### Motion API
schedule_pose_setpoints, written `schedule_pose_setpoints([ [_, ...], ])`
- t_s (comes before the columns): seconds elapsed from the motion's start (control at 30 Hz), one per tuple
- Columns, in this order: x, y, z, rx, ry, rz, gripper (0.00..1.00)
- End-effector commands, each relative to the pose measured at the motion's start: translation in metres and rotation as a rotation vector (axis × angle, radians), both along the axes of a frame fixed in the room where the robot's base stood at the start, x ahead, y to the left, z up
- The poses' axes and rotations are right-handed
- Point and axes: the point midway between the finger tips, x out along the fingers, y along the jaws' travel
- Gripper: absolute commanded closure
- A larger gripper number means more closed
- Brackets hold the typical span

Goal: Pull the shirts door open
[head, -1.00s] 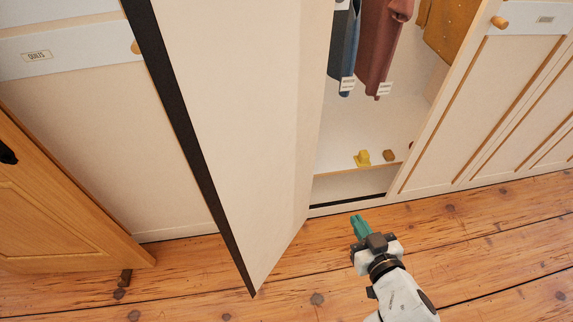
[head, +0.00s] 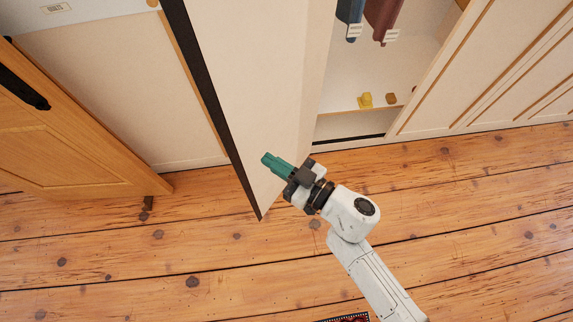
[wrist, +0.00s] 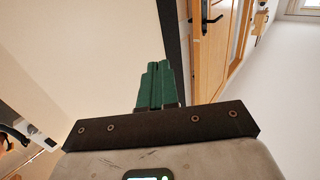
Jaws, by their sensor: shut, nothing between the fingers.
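A pale cupboard door (head: 262,80) with a dark edge stands swung open, with hanging clothes showing in the compartment behind it. No label shows on this door's visible face. My gripper (head: 268,160) has green fingers that are shut and empty. In the head view it overlaps the lower part of the open door, on its inner side. In the wrist view the closed fingers (wrist: 156,82) point along the door face (wrist: 85,50), towards its dark edge (wrist: 171,50). I cannot tell whether they touch the door.
Clothes (head: 382,20) hang inside, above a shelf with a yellow item (head: 366,99) and a brown item (head: 391,98). A wooden door (head: 75,140) with a black handle stands at left. The plank floor (head: 180,260) is mostly clear.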

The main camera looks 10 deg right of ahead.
Motion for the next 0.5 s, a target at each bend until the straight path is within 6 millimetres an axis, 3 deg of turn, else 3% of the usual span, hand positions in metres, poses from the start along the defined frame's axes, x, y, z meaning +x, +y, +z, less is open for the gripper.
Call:
schedule_pose_setpoints([
  [0.3,0.043,0.042,0.001,0.001,-0.001,-0.001,1.0],
  [0.5,0.056,0.055,0.0,-0.001,0.001,0.0,1.0],
])
